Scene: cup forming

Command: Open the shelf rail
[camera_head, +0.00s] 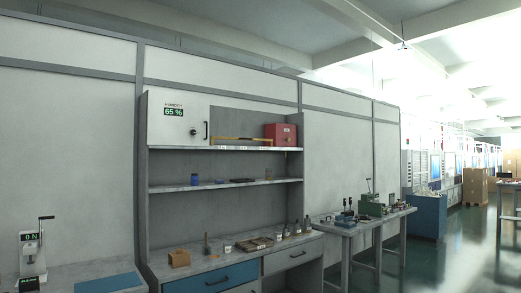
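A shelf unit stands against the grey wall panels. On its upper shelf (230,148) a thin yellow rail (240,139) runs along the shelf between a white cabinet (165,115) and a red box (281,134). The rail looks roughly level; I cannot tell how it is fastened. The cabinet has a dark handle and a humidity display reading 65 %. Neither of my grippers is in view.
A lower shelf (270,181) holds small items. The counter below carries a tan block (179,258), bottles and a tray, above a blue drawer (215,279). A side table (350,228) with tools stands right. Open floor (465,245) lies further right.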

